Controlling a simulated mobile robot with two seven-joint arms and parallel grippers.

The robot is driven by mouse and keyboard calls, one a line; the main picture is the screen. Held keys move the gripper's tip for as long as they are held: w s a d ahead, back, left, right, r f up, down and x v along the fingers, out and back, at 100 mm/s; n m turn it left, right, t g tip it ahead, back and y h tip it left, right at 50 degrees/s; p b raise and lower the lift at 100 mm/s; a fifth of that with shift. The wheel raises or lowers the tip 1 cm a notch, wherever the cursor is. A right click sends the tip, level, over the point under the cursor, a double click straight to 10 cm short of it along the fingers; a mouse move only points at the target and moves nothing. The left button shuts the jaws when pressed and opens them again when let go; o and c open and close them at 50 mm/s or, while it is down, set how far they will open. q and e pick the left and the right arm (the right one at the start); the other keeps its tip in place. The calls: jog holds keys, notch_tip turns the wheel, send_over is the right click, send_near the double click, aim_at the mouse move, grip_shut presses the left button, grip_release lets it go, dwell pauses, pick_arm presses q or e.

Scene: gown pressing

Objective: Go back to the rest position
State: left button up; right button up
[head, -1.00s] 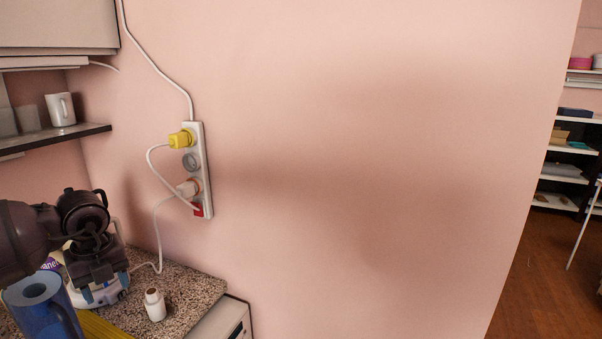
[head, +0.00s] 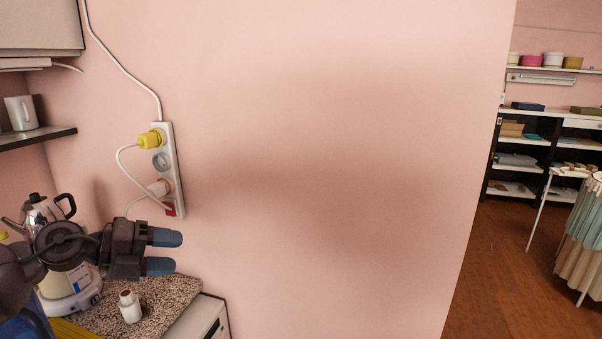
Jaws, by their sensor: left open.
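My left gripper (head: 165,252) is in the lower left of the head view, with its blue-tipped fingers apart, pointing right and empty. It is in front of the speckled counter (head: 178,296) and the pink wall, and nothing is between its fingers. My right gripper is not in view.
A small white bottle (head: 130,308) stands on the counter below the gripper. A power strip (head: 167,170) with a yellow plug (head: 151,139) and cords is on the wall. A mug (head: 21,113) stands on a shelf (head: 40,137). Open wooden floor (head: 490,260) shows at the right.

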pick_arm(q)
jog(key=s+a+f+n+t+y, duration=0.15)
jog(key=f+n+t+y, duration=0.3)
jog(key=f+n, duration=0.55)
jog(key=s+a+f+n+t+y, duration=0.1)
jog(key=s+f+n+t+y, duration=0.25)
jog(key=f+n+t, duration=0.6)
jog(key=s+f+n+g+y, duration=0.4)
jog(key=s+f+n+g, duration=0.4)
jog(key=s+f, duration=0.8)
jog(key=s+n, duration=0.3)
jog(key=shift+n+g+y, duration=0.3)
jog(key=shift+n+g, duration=0.05)
jog(key=shift+g, duration=0.05)
